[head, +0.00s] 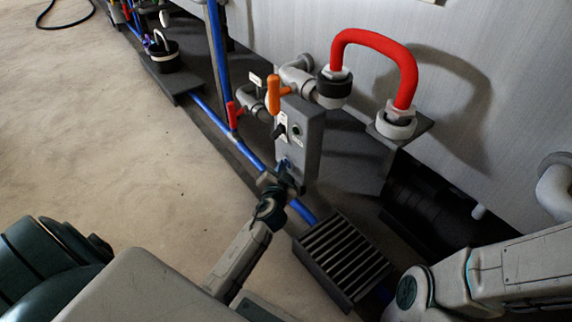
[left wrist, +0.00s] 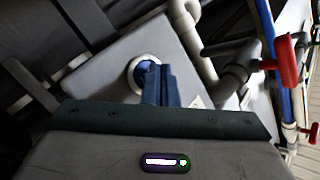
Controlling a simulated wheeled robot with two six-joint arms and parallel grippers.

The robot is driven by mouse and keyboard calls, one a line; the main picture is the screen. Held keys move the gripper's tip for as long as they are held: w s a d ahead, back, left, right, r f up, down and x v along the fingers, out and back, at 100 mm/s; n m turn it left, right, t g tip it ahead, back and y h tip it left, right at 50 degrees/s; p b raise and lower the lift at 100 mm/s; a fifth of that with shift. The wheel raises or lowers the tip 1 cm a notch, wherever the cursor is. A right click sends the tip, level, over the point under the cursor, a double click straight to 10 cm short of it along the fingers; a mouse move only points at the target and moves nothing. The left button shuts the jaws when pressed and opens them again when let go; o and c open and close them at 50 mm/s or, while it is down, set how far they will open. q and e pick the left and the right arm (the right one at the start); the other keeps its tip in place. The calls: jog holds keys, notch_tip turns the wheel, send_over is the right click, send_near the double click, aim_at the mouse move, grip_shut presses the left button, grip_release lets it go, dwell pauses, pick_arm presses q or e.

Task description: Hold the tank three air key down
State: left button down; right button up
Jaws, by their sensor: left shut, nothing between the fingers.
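A grey control box (head: 304,130) stands beside the pipes in the head view. It carries a black switch, a small green-ringed button and, low on its face, a blue key (head: 285,163). In the left wrist view a blue round key in a pale ring (left wrist: 133,76) shows on the grey box, partly hidden behind my fingers. My left gripper (head: 284,180) is shut and empty, with its fingertips (left wrist: 159,72) at the key. I cannot tell whether they touch it or how far it is pressed. My right gripper is out of view.
A red hose loop (head: 376,40) rises above the box, with an orange-handled valve (head: 274,95) and a red-handled valve (head: 233,115) nearby. A blue pipe (head: 250,155) runs along the floor to a black slatted grate (head: 343,258).

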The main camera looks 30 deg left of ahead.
pick_arm(q)
jog(key=shift+s+f, duration=0.1)
jog(key=shift+s, duration=0.65)
jog(key=shift+s, duration=0.1)
jog(key=s, duration=0.1)
jog(key=s+a, duration=0.1)
jog(key=s, duration=0.1)
jog(key=s+a, duration=0.1)
jog(key=shift+s, duration=0.25)
jog(key=shift+s+a, duration=0.1)
